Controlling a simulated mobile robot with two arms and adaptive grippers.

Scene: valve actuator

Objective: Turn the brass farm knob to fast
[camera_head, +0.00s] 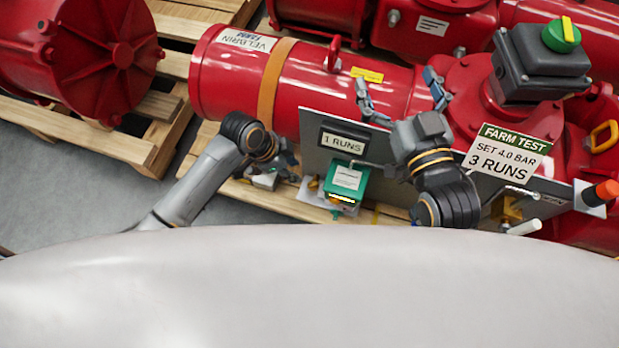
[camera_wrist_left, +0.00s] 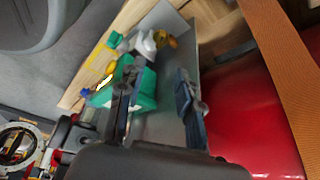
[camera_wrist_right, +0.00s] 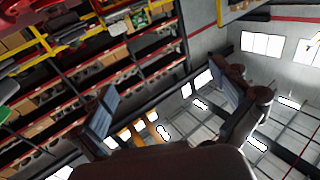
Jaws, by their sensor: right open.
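I cannot single out the brass farm knob for certain. A small brass-yellow part (camera_wrist_left: 168,40) shows near the plate's top in the left wrist view, beside a white fitting. A green box (camera_head: 346,183) with a white label is on the front of the grey panel, below the "1 RUNS" display (camera_head: 343,141). My left gripper (camera_head: 287,163) is left of the green box, partly hidden by its own wrist. In the left wrist view its fingers (camera_wrist_left: 155,100) are apart, with the green box behind the left finger. My right gripper (camera_head: 400,95) is open and empty, raised before the red cylinder.
A "FARM TEST, SET 4.0 BAR, 3 RUNS" sign (camera_head: 508,152) stands right of my right arm. A grey box with a green-yellow knob (camera_head: 561,35) tops the red actuator (camera_head: 310,80). An orange-capped part (camera_head: 601,193) is far right. Wooden pallets (camera_head: 100,140) lie below.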

